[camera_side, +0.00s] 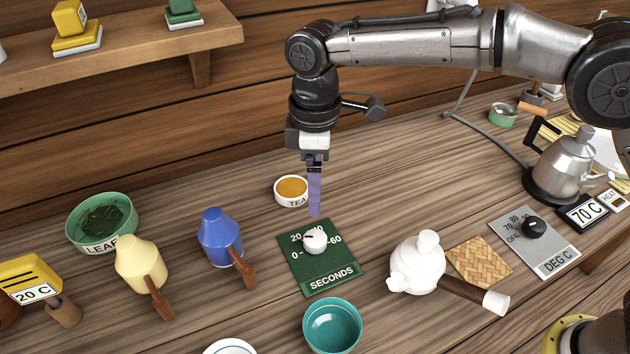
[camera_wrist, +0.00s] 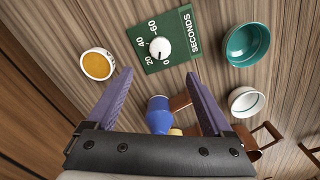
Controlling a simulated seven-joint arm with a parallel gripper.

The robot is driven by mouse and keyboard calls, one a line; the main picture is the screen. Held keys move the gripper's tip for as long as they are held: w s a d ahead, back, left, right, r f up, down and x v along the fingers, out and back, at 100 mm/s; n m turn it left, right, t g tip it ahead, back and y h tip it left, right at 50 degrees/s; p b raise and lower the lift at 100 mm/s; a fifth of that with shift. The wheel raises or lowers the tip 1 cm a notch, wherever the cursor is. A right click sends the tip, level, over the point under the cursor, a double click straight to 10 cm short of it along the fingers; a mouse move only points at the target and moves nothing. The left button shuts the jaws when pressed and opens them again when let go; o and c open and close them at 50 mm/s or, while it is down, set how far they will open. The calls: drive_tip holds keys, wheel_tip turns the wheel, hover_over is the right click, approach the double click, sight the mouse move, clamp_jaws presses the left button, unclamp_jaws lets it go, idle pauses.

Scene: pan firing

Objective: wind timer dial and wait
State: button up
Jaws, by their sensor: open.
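The timer is a flat green panel (camera_side: 318,275) marked SECONDS, with a white dial (camera_side: 315,240) near its top. In the wrist view the dial (camera_wrist: 160,48) sits on the green panel (camera_wrist: 184,20), beside the numbers 20, 40 and 60. My gripper (camera_side: 314,212) hangs above the bench just behind the panel in the side view, pointing down. In the wrist view its two purple fingers (camera_wrist: 162,84) are spread wide with nothing between them at the tips. The dial lies beyond the fingertips and is not touched.
A tea bowl (camera_side: 291,190) stands behind the panel. A blue pot (camera_side: 219,238) and a cream pot (camera_side: 140,262) are to its left. A teal bowl (camera_side: 332,326) is in front, and a white teapot (camera_side: 416,266) is to the right. A DEG C panel (camera_side: 548,256) lies farther right.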

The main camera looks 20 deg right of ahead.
sight(314, 236)
wheel_tip(314, 236, down, 14)
drive_tip(key=m, duration=0.3)
drive_tip(key=shift+f, duration=0.15)
idle(0.4)
drive_tip(key=shift+w, duration=0.1)
drive_tip(key=c, duration=1.3)
drive_tip(key=shift+c, duration=0.2)
drive_tip(key=shift+m, duration=1.7)
drive_tip(key=shift+w+r+m, duration=0.1)
drive_tip(key=shift+r+m, duration=0.1)
drive_tip(key=shift+m, duration=1.7)
idle(1.3)
